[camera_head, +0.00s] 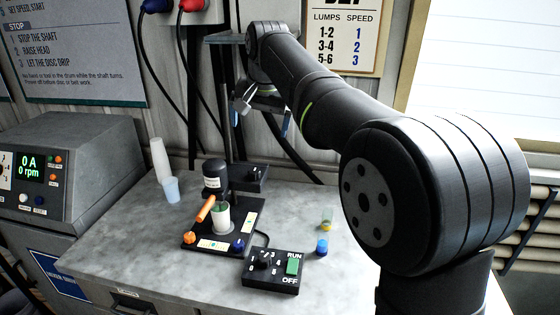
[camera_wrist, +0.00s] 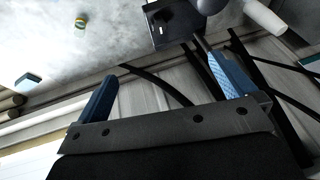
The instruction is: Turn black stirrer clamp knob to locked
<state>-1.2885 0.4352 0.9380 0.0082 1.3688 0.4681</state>
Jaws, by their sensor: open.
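My gripper (camera_head: 261,119) is open beside the upper part of the upright column (camera_head: 227,130), below my forearm. In the wrist view its two blue fingers (camera_wrist: 160,85) stand wide apart, with no object visible between them. In the head view the black stirrer body (camera_head: 213,178) with a white label stands over a pale cup (camera_head: 221,218) with green at its rim. I cannot clearly make out a black clamp knob; a small black knob shows on the dark box (camera_head: 249,178) behind the stirrer, but I cannot tell whether it is the clamp knob.
A black control box (camera_head: 274,270) with a dial and green switch sits at the front. The dark base (camera_head: 245,215) carries orange and blue knobs. Cables hang along the back wall.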

